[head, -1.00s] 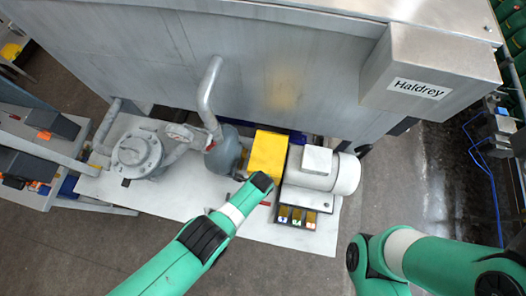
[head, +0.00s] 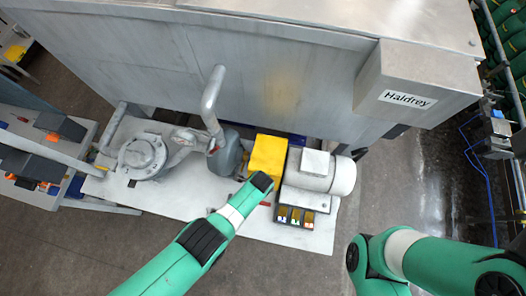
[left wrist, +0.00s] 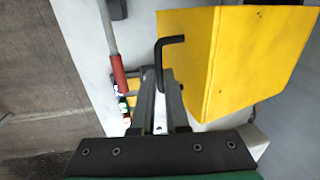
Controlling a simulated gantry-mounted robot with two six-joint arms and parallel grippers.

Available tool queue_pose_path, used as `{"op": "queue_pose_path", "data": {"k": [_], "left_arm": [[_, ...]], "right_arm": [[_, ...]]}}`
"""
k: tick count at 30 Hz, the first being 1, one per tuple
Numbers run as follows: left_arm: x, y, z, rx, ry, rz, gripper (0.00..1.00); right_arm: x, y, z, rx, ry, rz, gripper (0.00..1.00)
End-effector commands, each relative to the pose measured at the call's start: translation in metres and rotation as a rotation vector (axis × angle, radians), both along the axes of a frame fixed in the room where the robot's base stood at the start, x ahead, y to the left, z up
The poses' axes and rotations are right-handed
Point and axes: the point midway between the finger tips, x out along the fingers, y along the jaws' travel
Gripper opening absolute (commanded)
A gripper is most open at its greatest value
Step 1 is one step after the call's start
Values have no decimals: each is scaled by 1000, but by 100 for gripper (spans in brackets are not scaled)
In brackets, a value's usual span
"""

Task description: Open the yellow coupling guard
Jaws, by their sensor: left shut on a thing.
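The yellow coupling guard (head: 268,152) sits between the grey pump (head: 225,152) and the pale motor (head: 318,172). It fills the upper right of the left wrist view (left wrist: 235,60). My left gripper (left wrist: 160,82) is shut on the lower part of this handle. In the head view my left wrist (head: 262,182) covers the fingers and the handle. My right arm (head: 430,255) shows at the lower right, but its gripper is out of view.
A red-gripped bar (left wrist: 117,72) lies left of my fingers. A small box with coloured switches (head: 295,215) stands before the motor. A big metal tank (head: 270,80) rises behind, with a curved pipe (head: 211,95) in front. The white base plate (head: 160,200) is mostly clear in front.

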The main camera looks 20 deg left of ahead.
Motion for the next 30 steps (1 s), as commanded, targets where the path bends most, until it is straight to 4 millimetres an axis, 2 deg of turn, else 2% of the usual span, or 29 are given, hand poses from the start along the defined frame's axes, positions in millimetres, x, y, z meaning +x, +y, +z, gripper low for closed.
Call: {"op": "queue_pose_path", "data": {"k": [1, 5, 12, 21, 30], "left_arm": [[9, -1, 17, -4, -4, 0, 0], [16, -1, 34, -9, 70, 3, 0], [26, 0, 68, -12, 96, 2, 0], [36, 2, 86, -9, 94, 2, 0], [38, 3, 88, -10, 94, 4, 0]], "right_arm": [[0, 0, 10, 0, 0, 0, 50], [0, 0, 6, 0, 0, 0, 50], [0, 0, 21, 0, 0, 0, 50], [0, 0, 23, 0, 0, 0, 50], [0, 0, 23, 0, 0, 0, 50]]}}
